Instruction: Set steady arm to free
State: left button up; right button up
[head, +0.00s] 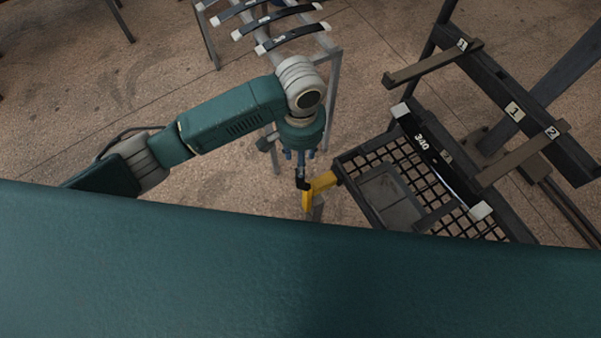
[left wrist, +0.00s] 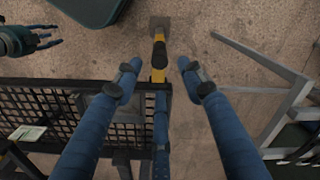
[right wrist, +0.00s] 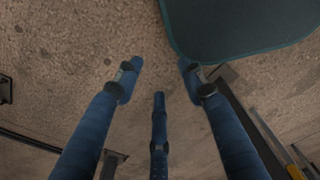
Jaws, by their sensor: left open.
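My right gripper (right wrist: 158,85) is open and empty above bare floor.
The grid tray (head: 353,162) carries a dark spring bar marked 340 (head: 432,155) and a grey plate (head: 390,197). A dark frame with brackets marked 1 and 2 (head: 513,112) stands at the right. A grey rack (head: 333,58) with several springs stands behind my left arm.

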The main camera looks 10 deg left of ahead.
pick_arm(q)
notch_tip(320, 180, down, 10)
jog(key=shift+s+f+p, duration=0.1)
jog(key=shift+p, duration=0.6)
jog(key=shift+c, duration=0.2)
grip_shut()
jog(key=shift+a, duration=0.1)
pick_arm(e)
jog(key=shift+a+r, duration=0.2)
jog(key=shift+r, duration=0.45)
